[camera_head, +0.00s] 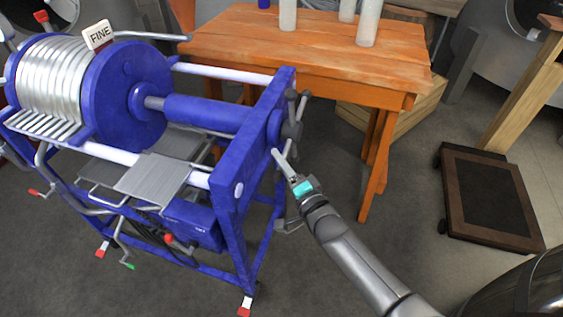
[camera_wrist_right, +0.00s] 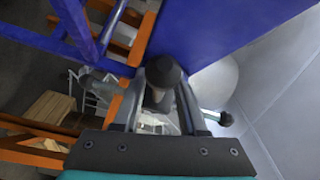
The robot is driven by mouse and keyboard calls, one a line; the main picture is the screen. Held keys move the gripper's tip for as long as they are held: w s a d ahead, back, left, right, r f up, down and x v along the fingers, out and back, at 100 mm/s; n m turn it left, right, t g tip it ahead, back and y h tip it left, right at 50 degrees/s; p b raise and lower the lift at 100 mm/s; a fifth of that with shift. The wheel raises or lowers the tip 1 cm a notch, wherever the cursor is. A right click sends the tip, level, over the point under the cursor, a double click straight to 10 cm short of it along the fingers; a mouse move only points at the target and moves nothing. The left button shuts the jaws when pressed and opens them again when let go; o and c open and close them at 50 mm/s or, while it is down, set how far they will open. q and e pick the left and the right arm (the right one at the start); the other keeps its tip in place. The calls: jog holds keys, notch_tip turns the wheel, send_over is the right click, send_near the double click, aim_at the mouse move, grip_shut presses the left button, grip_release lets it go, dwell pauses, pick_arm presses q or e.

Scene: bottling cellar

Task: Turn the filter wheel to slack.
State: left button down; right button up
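The filter wheel (camera_head: 292,128) is a dark grey hub with several knobbed spokes, on the right end plate of the blue filter press (camera_head: 210,114). My right gripper (camera_head: 281,158) is at the wheel's lower side, its fingers pointing up and left. In the right wrist view, a dark round knob (camera_wrist_right: 163,70) on a wheel spoke lies between the two fingers of the right gripper (camera_wrist_right: 160,95). The fingers look apart, with small gaps beside the knob; contact is not clear. Another spoke knob (camera_wrist_right: 225,118) shows at the right there. My left gripper is not in view.
An orange wooden table (camera_head: 300,42) with pale bottles stands behind the press. A sign reading FINE (camera_head: 98,35) sits above the ribbed plates. A dark-topped platform scale (camera_head: 486,195) stands on the right.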

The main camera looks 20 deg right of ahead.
grip_shut()
dwell(1.2)
